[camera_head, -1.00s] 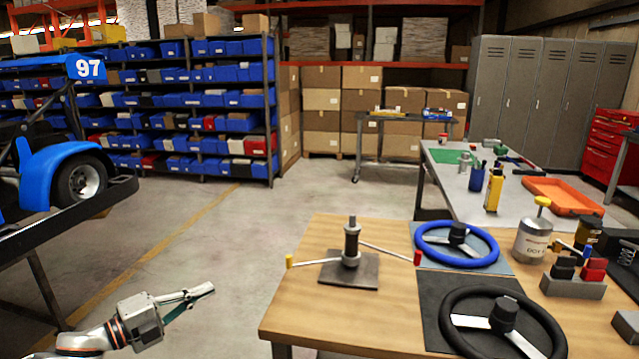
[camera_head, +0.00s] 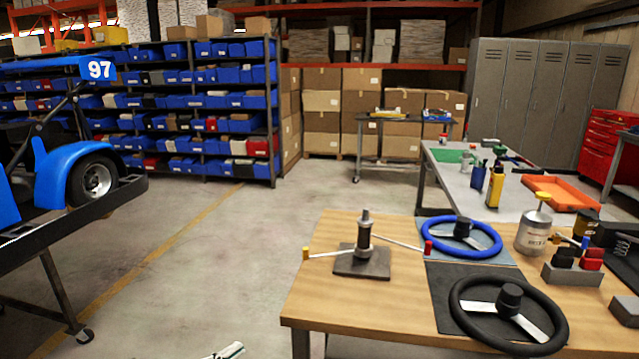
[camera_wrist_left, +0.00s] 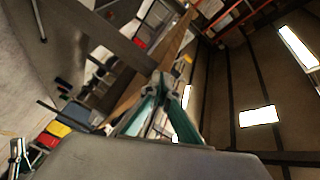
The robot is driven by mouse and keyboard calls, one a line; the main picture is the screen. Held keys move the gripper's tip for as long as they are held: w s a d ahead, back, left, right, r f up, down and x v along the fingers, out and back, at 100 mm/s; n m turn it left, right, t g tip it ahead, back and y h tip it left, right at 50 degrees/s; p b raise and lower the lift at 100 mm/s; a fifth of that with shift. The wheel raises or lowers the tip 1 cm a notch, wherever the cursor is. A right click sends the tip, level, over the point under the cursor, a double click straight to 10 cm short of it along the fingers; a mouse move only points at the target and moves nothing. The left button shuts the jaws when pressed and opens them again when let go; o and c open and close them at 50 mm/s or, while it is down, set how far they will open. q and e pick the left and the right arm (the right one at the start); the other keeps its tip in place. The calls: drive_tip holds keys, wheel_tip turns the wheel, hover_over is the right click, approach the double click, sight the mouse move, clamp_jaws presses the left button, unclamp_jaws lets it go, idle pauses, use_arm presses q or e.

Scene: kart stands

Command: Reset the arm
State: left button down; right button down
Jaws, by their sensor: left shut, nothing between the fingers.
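My left gripper (camera_head: 228,351) shows only as a fingertip at the bottom edge of the head view, over the floor and left of the wooden table. It is shut and empty. In the left wrist view its fingers (camera_wrist_left: 163,85) come together, with the ceiling and tilted surroundings behind them. Most of the left arm is outside the head view. My right gripper is not in the head view.
The wooden table (camera_head: 330,317) bears a post with two arms (camera_head: 364,250), a blue steering wheel (camera_head: 462,236) and a black steering wheel (camera_head: 508,313). A kart (camera_head: 75,175) on a stand is at left. Floor between is clear.

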use_arm(q)
drive_tip(key=s+f+n+g+y, duration=0.1)
drive_tip(key=s+f+n+y, duration=0.3)
drive_tip(key=s+f+n, duration=0.4)
drive_tip(key=s+f+n+g+y, duration=0.2)
drive_tip(key=s+f+n, duration=0.6)
drive_tip(key=s, duration=1)
wheel_tip(320, 180, down, 4)
drive_tip(key=shift+s+a+r+y, duration=0.15)
drive_tip(key=shift+s+a+y, duration=0.15)
drive_tip(key=shift+y, duration=0.8)
